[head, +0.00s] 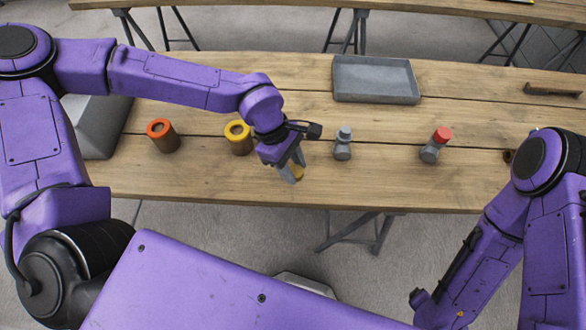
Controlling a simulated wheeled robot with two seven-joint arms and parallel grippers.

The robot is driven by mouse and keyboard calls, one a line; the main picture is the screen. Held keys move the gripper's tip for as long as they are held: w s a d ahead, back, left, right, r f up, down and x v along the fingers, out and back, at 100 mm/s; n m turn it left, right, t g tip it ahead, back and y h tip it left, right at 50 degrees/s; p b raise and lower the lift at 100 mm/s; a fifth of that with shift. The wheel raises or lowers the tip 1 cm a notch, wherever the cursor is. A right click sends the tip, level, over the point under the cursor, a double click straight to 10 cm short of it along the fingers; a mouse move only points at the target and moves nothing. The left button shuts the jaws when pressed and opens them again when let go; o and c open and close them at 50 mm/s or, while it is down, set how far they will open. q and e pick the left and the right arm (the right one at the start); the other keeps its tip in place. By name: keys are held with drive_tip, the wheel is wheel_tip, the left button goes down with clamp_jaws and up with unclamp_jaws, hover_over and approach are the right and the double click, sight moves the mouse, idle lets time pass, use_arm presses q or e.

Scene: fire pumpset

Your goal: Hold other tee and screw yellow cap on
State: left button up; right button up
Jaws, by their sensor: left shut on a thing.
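My left gripper (291,173) points down near the table's front edge. It is shut on the yellow cap (297,172), which is mostly hidden by the fingers. A grey tee (343,148) stands on the table just right of the gripper, apart from it, with a bare light grey top. The other tee (430,153) stands further right and carries a red cap (441,135). My right arm is folded low at the right, and its fingers are not visible.
Two brown cylinders stand at the left, one with an orange ring top (159,128) and one with a yellow ring top (237,130). A grey tray (375,80) lies at the back. A small brown object (508,156) is partly hidden by my right arm. The table between the tees is clear.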

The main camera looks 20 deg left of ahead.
use_arm(q)
drive_tip(key=s+d+r+b, duration=0.4)
drive_tip(key=s+r+b, duration=0.3)
drive_tip(key=s, duration=0.4)
drive_tip(key=shift+s+d+r, duration=0.2)
drive_tip(key=shift+d+r, duration=0.1)
drive_tip(key=shift+r, duration=0.2)
drive_tip(key=w+a+m, duration=0.1)
drive_tip(key=w+m, duration=0.1)
drive_tip(key=w, duration=0.1)
drive_tip(key=w+a+f+m+g, duration=0.1)
drive_tip(key=w+a+m, duration=0.1)
drive_tip(key=w, duration=0.2)
drive_tip(key=w+a+f+m+g+y, duration=0.1)
drive_tip(key=w+a+m, duration=0.1)
drive_tip(key=w, duration=0.2)
drive_tip(key=shift+w+f, duration=0.1)
drive_tip(key=shift+f, duration=0.15)
drive_tip(key=w+a+f+m+g+y, duration=0.1)
drive_tip(key=w+a+f+m+y, duration=0.1)
drive_tip(key=w+a+m, duration=0.4)
drive_tip(key=shift+w+a+g, duration=0.3)
drive_tip(key=shift+w+a, duration=0.55)
drive_tip(key=shift+a, duration=0.15)
